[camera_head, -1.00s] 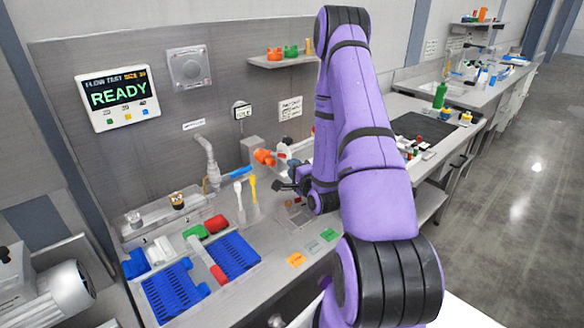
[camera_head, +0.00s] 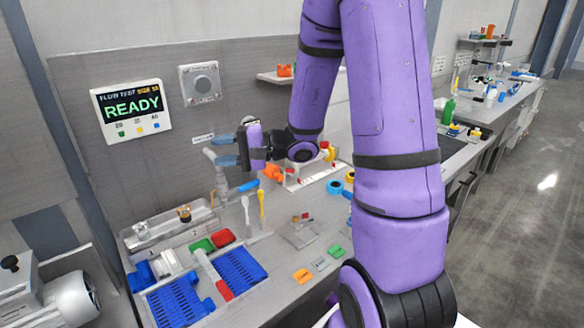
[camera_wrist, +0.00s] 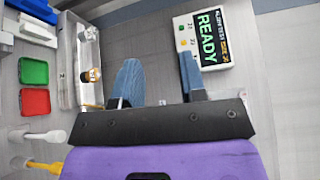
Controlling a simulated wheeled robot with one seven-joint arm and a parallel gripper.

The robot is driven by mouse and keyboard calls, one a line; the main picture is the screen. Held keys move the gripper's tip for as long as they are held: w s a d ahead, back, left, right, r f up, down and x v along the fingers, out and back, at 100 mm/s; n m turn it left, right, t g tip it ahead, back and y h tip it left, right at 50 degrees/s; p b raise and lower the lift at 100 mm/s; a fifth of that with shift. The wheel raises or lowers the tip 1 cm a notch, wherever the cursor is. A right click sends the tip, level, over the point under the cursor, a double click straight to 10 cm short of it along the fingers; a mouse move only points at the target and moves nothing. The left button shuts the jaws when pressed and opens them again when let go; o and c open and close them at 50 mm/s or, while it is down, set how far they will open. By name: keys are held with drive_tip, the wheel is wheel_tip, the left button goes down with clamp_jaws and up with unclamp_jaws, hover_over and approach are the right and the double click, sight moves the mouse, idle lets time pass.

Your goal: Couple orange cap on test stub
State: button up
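Orange parts (camera_head: 272,173) lie right of the pipe on the bench, and an orange cup-like piece (camera_head: 285,70) stands on the wall shelf. I cannot tell which is the orange cap. A brass-topped fitting (camera_head: 184,213) stands on the grey trough at the left and also shows in the wrist view (camera_wrist: 92,74). I cannot tell for sure which part is the test stub.
A wall screen (camera_head: 131,110) reads READY. Blue racks (camera_head: 180,302), a green bin (camera_head: 202,247) and a red bin (camera_head: 223,237) sit at the front left. A white brush (camera_head: 247,212) and a yellow brush (camera_head: 262,205) stand near the pipe. My arm hides part of the shelf.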

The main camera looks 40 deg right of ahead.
drive_tip(key=s+a+r+n+g+h, duration=0.25)
drive_tip(key=s+a+g, duration=0.2)
drive_tip(key=s, duration=0.25)
drive_tip(key=s+a+r+n+g+h, duration=0.1)
drive_tip(key=s+a+r+n+g, duration=0.15)
drive_tip(key=s+n+g, duration=0.35)
drive_tip(key=s+d+t+h, duration=0.1)
drive_tip(key=s+h, duration=0.3)
drive_tip(key=s, duration=0.1)
drive_tip(key=n+t+h, duration=0.3)
drive_tip(key=n+h, duration=0.1)
drive_tip(key=n, duration=0.2)
hover_over(286, 170)
drive_tip(key=s+d, duration=0.3)
drive_tip(key=s, duration=0.2)
wheel_tip(286, 170, down, 14)
drive_tip(key=x, duration=1.1)
drive_tip(key=shift+d, duration=0.4)
